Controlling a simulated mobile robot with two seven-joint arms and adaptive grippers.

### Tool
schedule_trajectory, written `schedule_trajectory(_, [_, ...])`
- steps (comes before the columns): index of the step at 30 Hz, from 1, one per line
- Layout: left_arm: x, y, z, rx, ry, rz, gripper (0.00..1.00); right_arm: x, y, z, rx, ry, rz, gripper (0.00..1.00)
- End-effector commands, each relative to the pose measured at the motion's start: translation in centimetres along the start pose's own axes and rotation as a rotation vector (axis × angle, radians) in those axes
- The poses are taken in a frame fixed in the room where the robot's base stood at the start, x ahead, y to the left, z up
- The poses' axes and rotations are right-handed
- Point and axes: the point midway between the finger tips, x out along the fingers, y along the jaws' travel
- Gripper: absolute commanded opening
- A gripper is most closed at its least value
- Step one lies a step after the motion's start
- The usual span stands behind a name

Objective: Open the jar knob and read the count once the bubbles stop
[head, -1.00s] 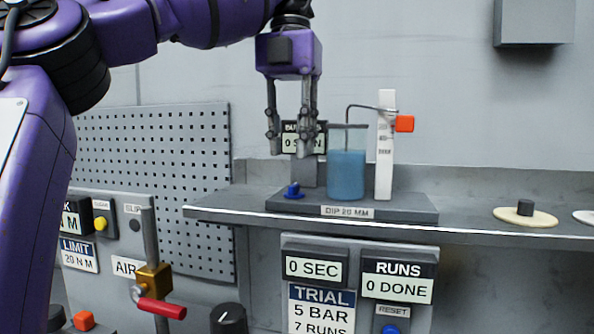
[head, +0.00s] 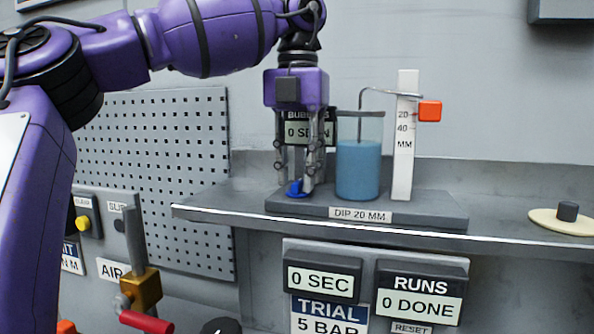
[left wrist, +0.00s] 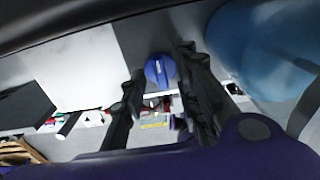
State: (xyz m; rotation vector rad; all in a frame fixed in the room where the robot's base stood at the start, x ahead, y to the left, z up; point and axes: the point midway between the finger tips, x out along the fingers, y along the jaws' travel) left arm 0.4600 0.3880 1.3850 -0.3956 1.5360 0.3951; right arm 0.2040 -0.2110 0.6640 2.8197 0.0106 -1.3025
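The blue jar knob (head: 294,189) sits low on the dark base, left of the jar. My left gripper (head: 297,182) points down over it, with its fingers apart. In the left wrist view the round blue knob (left wrist: 161,70) lies between the fingertips with gaps at its sides; I cannot tell any contact. The jar (head: 358,170) holds blue liquid, with a bent tube dipping in. I make out no bubbles. The bubble display (head: 305,131) is partly hidden behind the gripper; a "0" shows. My right gripper is not in view.
A white scale (head: 403,150) with an orange slider (head: 430,111) stands just right of the jar. The base carries a "DIP 20 MM" label (head: 360,215). Panels below read "0 SEC" (head: 321,282) and "0 DONE" (head: 418,305). A red-handled valve (head: 145,321) is at lower left.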

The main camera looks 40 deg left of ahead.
Motion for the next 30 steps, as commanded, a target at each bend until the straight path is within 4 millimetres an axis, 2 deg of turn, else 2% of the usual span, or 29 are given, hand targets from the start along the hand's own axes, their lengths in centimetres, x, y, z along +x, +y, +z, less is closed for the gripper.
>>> schedule_trajectory(11, [0.67, -0.03, -0.01, 0.000, -0.001, -0.001, 0.28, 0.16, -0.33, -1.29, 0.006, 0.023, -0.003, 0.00])
schedule_trajectory(15, [0.67, -0.02, -0.01, 0.000, -0.001, -0.001, 0.09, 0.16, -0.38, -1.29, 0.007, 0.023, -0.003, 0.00])
schedule_trajectory(18, [0.66, -0.02, -0.01, 0.000, -0.001, 0.000, 0.00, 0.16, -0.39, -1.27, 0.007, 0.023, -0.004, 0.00])
schedule_trajectory(24, [0.64, -0.02, -0.02, 0.014, -0.001, 0.000, 0.00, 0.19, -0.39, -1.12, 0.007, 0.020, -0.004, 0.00])
schedule_trajectory(30, [0.59, -0.04, -0.05, 0.166, -0.001, 0.000, 0.00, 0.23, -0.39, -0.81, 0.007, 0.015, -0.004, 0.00])
